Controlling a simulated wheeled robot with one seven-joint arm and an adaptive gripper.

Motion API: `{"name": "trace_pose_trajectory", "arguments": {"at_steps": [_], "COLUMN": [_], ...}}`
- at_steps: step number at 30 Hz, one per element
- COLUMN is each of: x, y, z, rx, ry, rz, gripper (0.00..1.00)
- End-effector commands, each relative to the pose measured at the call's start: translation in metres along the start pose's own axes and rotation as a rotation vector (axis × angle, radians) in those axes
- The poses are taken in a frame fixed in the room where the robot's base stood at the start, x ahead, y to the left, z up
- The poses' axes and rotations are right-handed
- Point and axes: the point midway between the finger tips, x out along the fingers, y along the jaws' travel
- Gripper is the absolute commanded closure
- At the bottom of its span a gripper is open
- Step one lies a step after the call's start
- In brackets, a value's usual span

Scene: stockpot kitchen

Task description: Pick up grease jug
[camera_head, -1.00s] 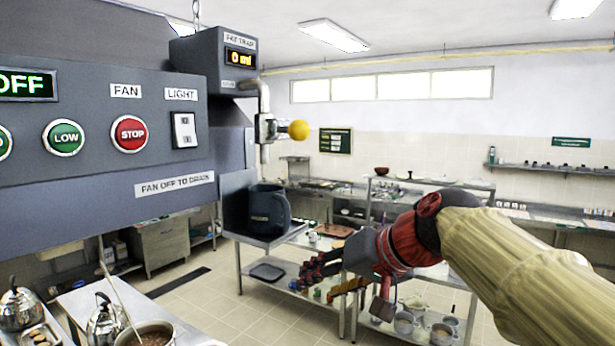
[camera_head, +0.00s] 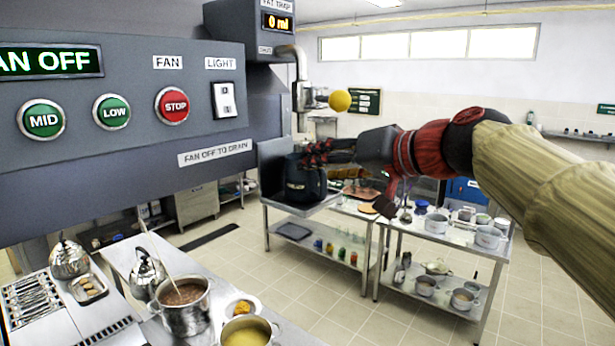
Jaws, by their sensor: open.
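The grease jug (camera_head: 304,184) is a dark blue-grey jug with a pale label. The gripper is open.
The grey hood (camera_head: 120,110) with fan buttons fills the upper left. A drain pipe with a yellow ball knob (camera_head: 340,100) is above the jug. A steel shelf cart (camera_head: 440,232) with pots stands at right. A stockpot (camera_head: 184,305) is at the front.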

Motion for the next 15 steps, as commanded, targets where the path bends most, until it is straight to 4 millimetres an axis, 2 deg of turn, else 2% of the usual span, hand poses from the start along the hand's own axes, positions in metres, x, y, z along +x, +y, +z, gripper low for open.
{"name": "trace_pose_trajectory", "arguments": {"at_steps": [4, 11, 15], "x": [0.0117, 0.0131, 0.0130], "y": [-0.0004, 0.0005, 0.0005], "z": [-0.0006, -0.0002, -0.0001], "rx": [0.000, 0.000, 0.000], "ry": [0.000, 0.001, 0.001], "rz": [0.000, 0.001, 0.001], "gripper": [0.54, 0.54, 0.62]}}
